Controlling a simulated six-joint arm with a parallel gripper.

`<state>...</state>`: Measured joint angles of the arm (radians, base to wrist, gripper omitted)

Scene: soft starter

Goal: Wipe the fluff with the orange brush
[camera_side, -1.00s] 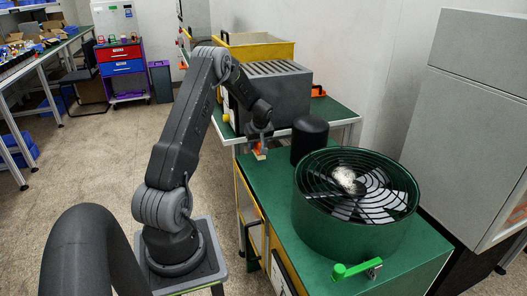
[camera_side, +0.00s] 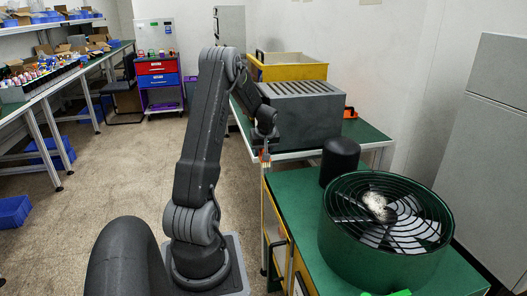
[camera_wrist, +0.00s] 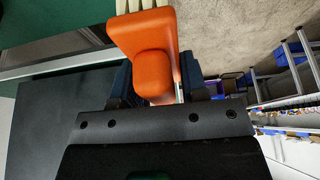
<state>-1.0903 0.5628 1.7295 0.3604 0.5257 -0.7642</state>
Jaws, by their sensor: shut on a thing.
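The orange brush (camera_wrist: 148,52) fills the upper middle of the wrist view, with pale bristles at its top edge. My gripper (camera_wrist: 158,88) is shut on it. In the side view my gripper (camera_side: 265,142) is small, with a bit of the orange brush (camera_side: 265,156) below it, just off the green bench's left edge. The white fluff (camera_side: 376,204) lies on the wire grille of the round green fan (camera_side: 350,248), to the right of and apart from the brush. The wrist view does not show the fluff.
A black cylinder (camera_side: 339,165) stands between my gripper and the fan. A grey slotted box (camera_side: 305,120) and a yellow bin (camera_side: 290,71) are behind. The green bench top (camera_side: 295,200) has bare room left of the fan. A grey cabinet (camera_side: 490,150) is at the right.

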